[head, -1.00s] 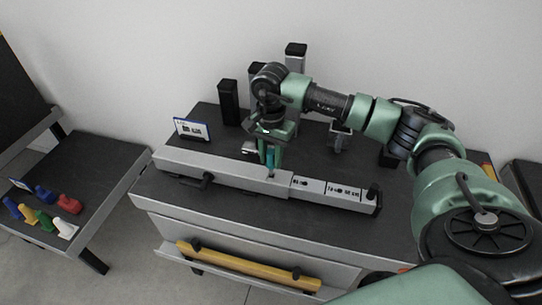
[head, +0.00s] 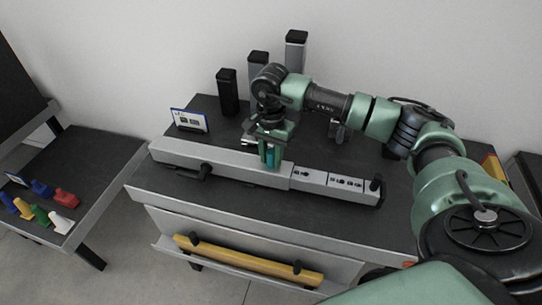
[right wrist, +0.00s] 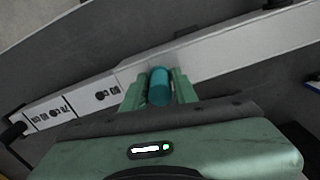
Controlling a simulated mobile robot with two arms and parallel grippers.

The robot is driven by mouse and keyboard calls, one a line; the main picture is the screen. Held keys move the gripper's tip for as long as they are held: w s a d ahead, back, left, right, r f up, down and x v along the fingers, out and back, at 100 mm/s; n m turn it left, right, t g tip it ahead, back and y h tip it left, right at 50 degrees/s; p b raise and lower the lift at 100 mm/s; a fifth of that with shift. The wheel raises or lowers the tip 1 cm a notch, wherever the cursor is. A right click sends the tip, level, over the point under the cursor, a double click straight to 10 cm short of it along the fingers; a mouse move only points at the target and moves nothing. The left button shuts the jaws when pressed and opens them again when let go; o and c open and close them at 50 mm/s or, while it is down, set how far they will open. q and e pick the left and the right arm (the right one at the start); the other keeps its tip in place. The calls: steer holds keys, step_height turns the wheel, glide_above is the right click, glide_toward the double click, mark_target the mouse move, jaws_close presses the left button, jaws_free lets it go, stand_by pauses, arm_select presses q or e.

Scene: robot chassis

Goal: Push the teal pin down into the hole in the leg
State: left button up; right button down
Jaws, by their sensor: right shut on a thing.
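The leg (head: 222,164) is a long light-grey bar lying across the table, with a narrower marked section (head: 335,184) at its right end. My right gripper (head: 272,157) points down over the bar, close to where the two sections meet. In the right wrist view the teal pin (right wrist: 160,88) stands between the two green fingers of the right gripper (right wrist: 160,92), which are shut on it. The pin's lower end and the hole are hidden by the fingers and the pin itself, so I cannot tell how deep it sits. My left gripper is out of view.
Black-capped grey posts (head: 296,52) stand at the back of the table. A small sign (head: 189,121) stands at the back left. A yellow bar (head: 246,262) lies in the front tray.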

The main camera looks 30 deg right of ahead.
steer(key=c, duration=1)
jaws_free()
steer(key=shift+r, duration=0.1)
step_height(320, 180, up, 8)
steer(key=shift+f+b, duration=0.15)
steer(key=shift+b, duration=0.5)
